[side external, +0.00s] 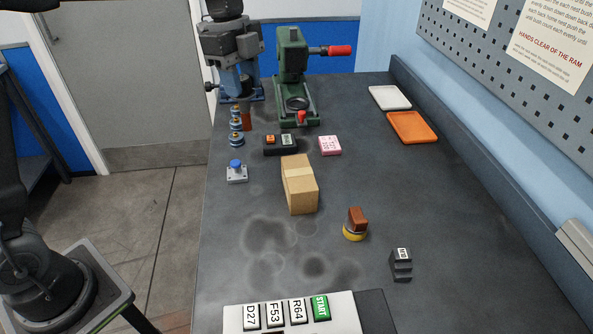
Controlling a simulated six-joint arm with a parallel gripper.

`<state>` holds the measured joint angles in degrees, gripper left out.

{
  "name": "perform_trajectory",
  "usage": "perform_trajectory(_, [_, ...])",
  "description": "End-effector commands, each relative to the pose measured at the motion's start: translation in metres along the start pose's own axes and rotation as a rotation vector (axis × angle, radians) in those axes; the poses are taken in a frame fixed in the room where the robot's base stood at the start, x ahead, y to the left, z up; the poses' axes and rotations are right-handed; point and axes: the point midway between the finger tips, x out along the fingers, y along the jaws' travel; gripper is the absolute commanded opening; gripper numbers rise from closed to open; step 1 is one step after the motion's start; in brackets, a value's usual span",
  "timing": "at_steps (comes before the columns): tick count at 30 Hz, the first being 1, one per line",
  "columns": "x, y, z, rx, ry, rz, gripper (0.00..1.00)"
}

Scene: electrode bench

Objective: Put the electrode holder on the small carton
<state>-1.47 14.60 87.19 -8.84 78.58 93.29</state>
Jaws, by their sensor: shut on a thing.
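The small carton (301,186) is a tan cardboard box with a paler tape strip. It stands on the dark bench, near the middle of the picture, and its top is bare. I cannot pick out the electrode holder with certainty. My gripper is not in view; only dark parts of my arm show at the left edge, so whatever it holds is hidden.
Right of the carton are a red-brown block on a yellow round base (355,225) and a black labelled block (401,265). Behind are a black two-button box (280,144), a pink block (329,145) and a green press (293,75). Labelled tiles (285,313) lie in front.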

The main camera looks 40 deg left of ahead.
Motion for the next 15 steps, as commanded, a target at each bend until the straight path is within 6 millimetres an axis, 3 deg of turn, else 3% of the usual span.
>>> perform_trajectory(7, [-0.01, -0.019, 0.009, 0.001, -0.001, 0.001, 0.06])
perform_trajectory(15, [0.029, -0.03, -0.037, 0.005, -0.001, 0.003, 0.06])
